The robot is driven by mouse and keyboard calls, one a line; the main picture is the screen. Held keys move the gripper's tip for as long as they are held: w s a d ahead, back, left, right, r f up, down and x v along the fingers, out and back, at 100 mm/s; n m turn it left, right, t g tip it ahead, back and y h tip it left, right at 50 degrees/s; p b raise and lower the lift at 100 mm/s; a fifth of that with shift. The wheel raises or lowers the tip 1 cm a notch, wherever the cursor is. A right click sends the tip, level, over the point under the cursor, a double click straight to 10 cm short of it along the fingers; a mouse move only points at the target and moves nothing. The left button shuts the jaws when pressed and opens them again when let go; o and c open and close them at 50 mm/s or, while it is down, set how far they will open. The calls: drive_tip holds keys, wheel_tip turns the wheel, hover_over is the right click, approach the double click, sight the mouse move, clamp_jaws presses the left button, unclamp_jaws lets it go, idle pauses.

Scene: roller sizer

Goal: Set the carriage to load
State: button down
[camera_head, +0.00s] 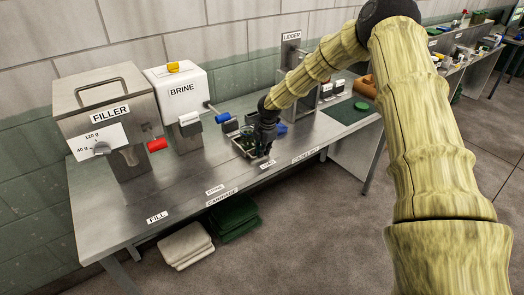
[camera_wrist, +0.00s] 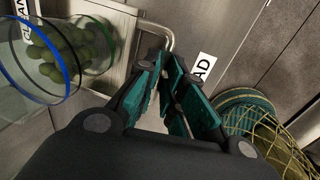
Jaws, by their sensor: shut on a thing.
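The carriage (camera_head: 240,150) is a small metal tray with glassware on it, on the bench near the front edge. The LOAD label (camera_head: 267,164) lies on the bench edge close to it; part of that label (camera_wrist: 203,72) shows in the wrist view. My gripper (camera_head: 263,146) reaches down at the carriage. In the wrist view my gripper (camera_wrist: 163,75) has its teal-padded fingers closed at a bent metal handle (camera_wrist: 160,29). The fingers hide part of the handle. Clear jars (camera_wrist: 30,65), with green olives visible, stand left of the fingers.
The filler (camera_head: 105,110) and the brine machine (camera_head: 180,105) stand to the left, the lidder (camera_head: 291,55) behind. FILL (camera_head: 157,217) and BRINE (camera_head: 215,190) labels lie along the bench edge. A yellow mesh (camera_wrist: 275,135) is right of the fingers. Bench in front of the filler is clear.

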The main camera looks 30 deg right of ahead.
drive_tip(key=shift+d, duration=0.2)
drive_tip(key=c, duration=1.5)
unclamp_jaws()
drive_tip(key=shift+d+f, duration=0.1)
drive_tip(key=shift+d, duration=0.1)
drive_tip(key=shift+a, duration=0.1)
drive_tip(key=shift+a, duration=0.1)
drive_tip(key=shift+r, duration=0.2)
drive_tip(key=r, duration=0.3)
drive_tip(key=s+r, duration=0.1)
drive_tip(key=r, duration=0.3)
drive_tip(key=s+r, duration=0.1)
drive_tip(key=r, duration=0.3)
drive_tip(key=shift+s+d+r, duration=0.1)
drive_tip(key=shift+d+r, duration=0.1)
drive_tip(key=shift+d, duration=0.1)
